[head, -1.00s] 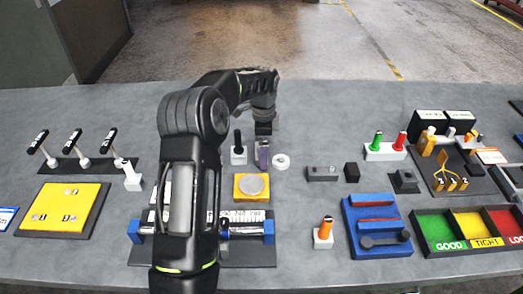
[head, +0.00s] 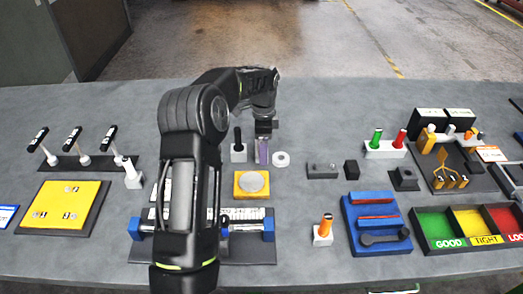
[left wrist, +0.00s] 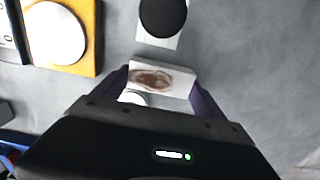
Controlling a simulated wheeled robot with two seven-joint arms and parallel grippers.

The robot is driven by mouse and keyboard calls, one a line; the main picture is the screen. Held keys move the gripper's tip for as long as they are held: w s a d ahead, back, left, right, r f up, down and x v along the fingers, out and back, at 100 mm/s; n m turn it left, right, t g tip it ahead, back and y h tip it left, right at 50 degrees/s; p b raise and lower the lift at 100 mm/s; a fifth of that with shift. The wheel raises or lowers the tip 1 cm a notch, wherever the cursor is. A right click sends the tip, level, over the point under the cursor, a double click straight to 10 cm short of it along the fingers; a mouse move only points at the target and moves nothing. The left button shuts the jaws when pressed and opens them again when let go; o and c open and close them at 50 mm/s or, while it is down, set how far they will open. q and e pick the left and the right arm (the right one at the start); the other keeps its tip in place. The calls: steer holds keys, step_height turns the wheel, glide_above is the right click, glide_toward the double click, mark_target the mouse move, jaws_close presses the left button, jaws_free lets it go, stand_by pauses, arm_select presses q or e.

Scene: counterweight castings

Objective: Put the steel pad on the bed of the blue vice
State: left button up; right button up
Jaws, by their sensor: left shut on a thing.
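My left gripper (left wrist: 161,88) points down at the table and is shut on a pale rectangular block with a brown patch, which looks like the steel pad (left wrist: 172,76). In the head view my left gripper (head: 262,152) stands between a black-handled piece and a white ring, and its finger hides the pad. I cannot tell whether the pad touches the table. The blue vice (head: 350,205) lies to the right, with reddish bars across it and a dark handle at its front. My right gripper is not in view.
A yellow block with a pale disc (head: 240,192) lies just in front of my left gripper. The black-handled piece (head: 238,147) and the white ring (head: 281,165) are close beside it. A grey block (head: 322,172), a black block (head: 351,170) and an orange-topped piece (head: 324,230) stand near the vice.

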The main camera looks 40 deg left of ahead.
arm_select(q)
steer(key=c, duration=1.3)
steer(key=shift+c, duration=0.2)
steer(key=shift+r, duration=0.1)
steer(key=shift+w+r, duration=0.1)
steer(key=shift+r, duration=0.4)
step_height(320, 180, up, 9)
steer(key=b, duration=0.1)
